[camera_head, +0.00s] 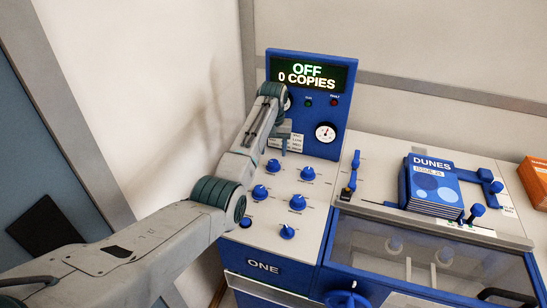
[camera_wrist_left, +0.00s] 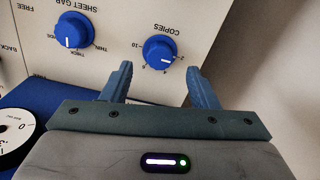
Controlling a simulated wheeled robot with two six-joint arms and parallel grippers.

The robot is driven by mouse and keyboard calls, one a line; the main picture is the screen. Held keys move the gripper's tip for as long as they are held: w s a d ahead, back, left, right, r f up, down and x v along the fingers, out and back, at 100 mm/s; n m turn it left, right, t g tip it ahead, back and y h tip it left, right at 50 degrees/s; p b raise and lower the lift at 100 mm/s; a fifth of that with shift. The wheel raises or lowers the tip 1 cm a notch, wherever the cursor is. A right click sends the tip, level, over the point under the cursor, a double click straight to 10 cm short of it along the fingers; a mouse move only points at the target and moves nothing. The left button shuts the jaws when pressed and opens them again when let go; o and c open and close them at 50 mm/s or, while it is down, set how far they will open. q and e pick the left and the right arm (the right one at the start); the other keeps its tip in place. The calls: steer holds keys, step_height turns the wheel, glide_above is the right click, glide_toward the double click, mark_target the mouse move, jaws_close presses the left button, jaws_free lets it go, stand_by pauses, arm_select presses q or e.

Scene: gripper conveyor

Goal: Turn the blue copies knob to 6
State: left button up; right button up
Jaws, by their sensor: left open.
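The blue copies knob (camera_wrist_left: 160,52) shows in the left wrist view under its upside-down COPIES label, its white pointer line toward the bottom of that picture. In the head view it appears to be the back-left blue knob (camera_head: 273,165) on the pale panel; labels there are too small to read. My left gripper (camera_wrist_left: 160,68) is open, its fingertips spread to either side of the knob in the picture; contact is not visible. In the head view the left gripper (camera_head: 285,141) hangs at the panel's back. The display (camera_head: 307,74) reads OFF, 0 COPIES. My right gripper is not in view.
The sheet gap knob (camera_wrist_left: 72,30) sits beside the copies knob, and several other blue knobs (camera_head: 297,202) stand close by. A round gauge (camera_head: 325,132) is on the upright panel behind. A stack of DUNES booklets (camera_head: 432,186) lies on the machine to the right.

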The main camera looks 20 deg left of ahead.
mark_target(273, 161)
arm_select(q)
steer(key=f, duration=0.3)
steer(key=shift+w+f+p, duration=0.25)
steer(key=shift+f+p, duration=0.05)
step_height(273, 161, down, 2)
steer(key=shift+f, duration=0.1)
steer(key=shift+c, duration=1.3)
steer(key=c, duration=0.4)
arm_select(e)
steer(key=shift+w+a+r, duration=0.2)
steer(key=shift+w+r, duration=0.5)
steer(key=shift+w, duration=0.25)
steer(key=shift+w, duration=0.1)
